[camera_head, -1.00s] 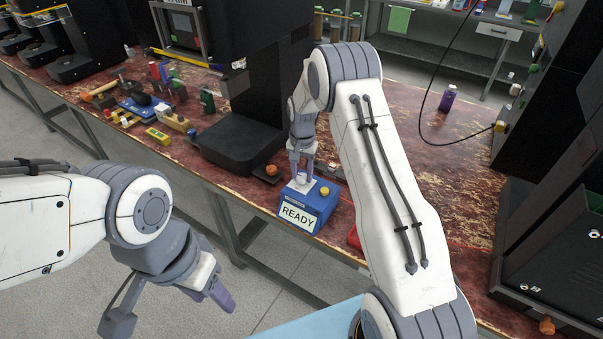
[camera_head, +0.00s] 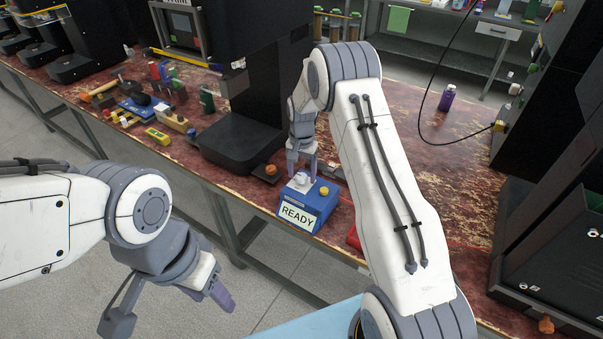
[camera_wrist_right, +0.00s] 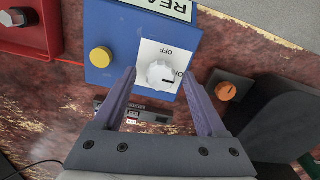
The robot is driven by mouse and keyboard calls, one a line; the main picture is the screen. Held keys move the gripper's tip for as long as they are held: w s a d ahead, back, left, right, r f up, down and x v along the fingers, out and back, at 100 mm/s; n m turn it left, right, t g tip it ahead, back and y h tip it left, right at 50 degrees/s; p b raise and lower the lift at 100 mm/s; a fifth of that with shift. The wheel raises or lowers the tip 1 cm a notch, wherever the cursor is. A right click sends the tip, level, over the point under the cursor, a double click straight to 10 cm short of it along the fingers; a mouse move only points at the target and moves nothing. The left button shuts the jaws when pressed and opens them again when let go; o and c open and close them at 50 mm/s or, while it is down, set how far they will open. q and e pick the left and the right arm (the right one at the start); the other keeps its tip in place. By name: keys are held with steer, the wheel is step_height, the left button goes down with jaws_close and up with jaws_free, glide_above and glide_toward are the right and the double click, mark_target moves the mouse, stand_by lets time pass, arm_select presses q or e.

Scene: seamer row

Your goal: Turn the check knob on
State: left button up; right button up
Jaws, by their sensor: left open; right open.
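The blue check box (camera_head: 318,205) with a READY label stands at the bench's front edge. Its white check knob (camera_head: 300,180) is on top, and it also shows in the right wrist view (camera_wrist_right: 162,75) on a white plate marked OFF and ON. The knob's dark mark points right in that view, close to the ON label. My right gripper (camera_head: 301,168) is open over the box; in the wrist view its fingertips (camera_wrist_right: 162,80) are on either side of the knob, apart from it. My left gripper (camera_head: 222,285) is open and empty, away in front of the bench.
A yellow button (camera_wrist_right: 100,57) sits beside the knob on the box. An orange knob (camera_wrist_right: 226,91) on a dark base is close to one finger. A red box (camera_wrist_right: 25,30) is on the other side. A black machine (camera_head: 240,145) stands behind left.

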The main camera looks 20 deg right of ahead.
mark_target(301, 177)
step_height(301, 177, up, 10)
steer(key=b, duration=0.1)
steer(key=shift+r, duration=0.25)
stand_by(0.4)
steer(key=s+a+r+n, duration=0.4)
steer(key=s+a, duration=0.3)
steer(key=a, duration=0.1)
steer(key=s+a+r+n, duration=0.3)
steer(key=s+a+r, duration=0.1)
steer(key=s+a, duration=0.4)
steer(key=s+a+n+y, duration=0.1)
steer(key=s+n, duration=0.7)
steer(key=s, duration=1.4)
steer(key=shift+a+f+n, duration=0.35)
steer(key=shift+a+n, duration=0.05)
steer(key=shift+a, duration=0.2)
